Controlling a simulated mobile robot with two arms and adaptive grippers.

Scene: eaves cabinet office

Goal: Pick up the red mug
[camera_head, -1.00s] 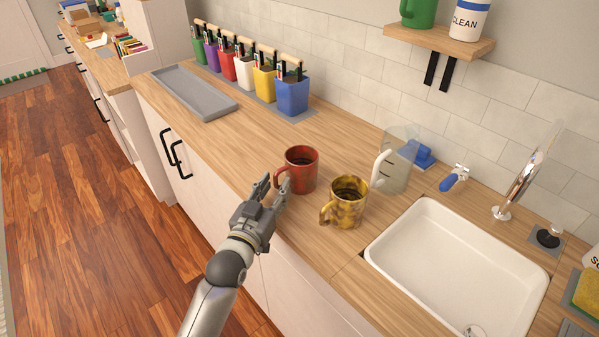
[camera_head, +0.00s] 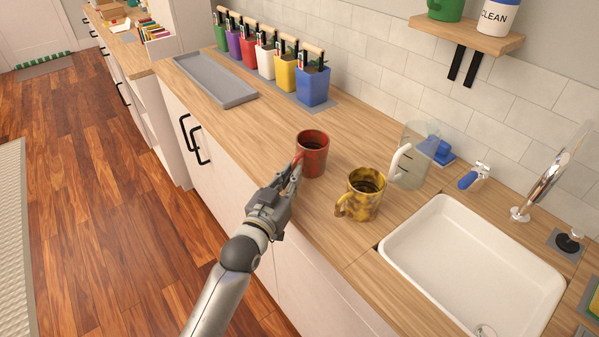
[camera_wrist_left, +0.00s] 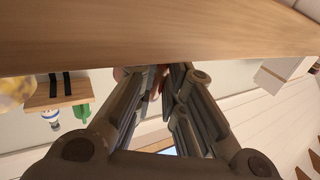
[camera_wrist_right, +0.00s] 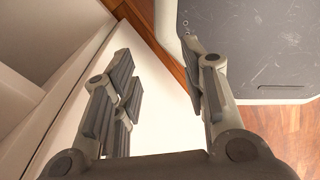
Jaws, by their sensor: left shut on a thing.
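The red mug (camera_head: 313,158) is upright at the counter's front part, left of a yellow-brown mottled mug (camera_head: 367,195). My left gripper (camera_head: 293,175) is shut on the red mug's handle, at its near-left side. I cannot tell whether the mug's base touches the counter. In the left wrist view the fingers are close together and hide most of the mug. My right gripper (camera_wrist_right: 168,78) is open and empty in the right wrist view, over a pale surface; it is not in the head view.
A clear pitcher (camera_head: 412,165) stands behind the mottled mug. A white sink (camera_head: 470,262) lies to the right. A grey tray (camera_head: 215,80) and several coloured pots with a blue one (camera_head: 313,86) stand farther back. The counter left of the red mug is clear.

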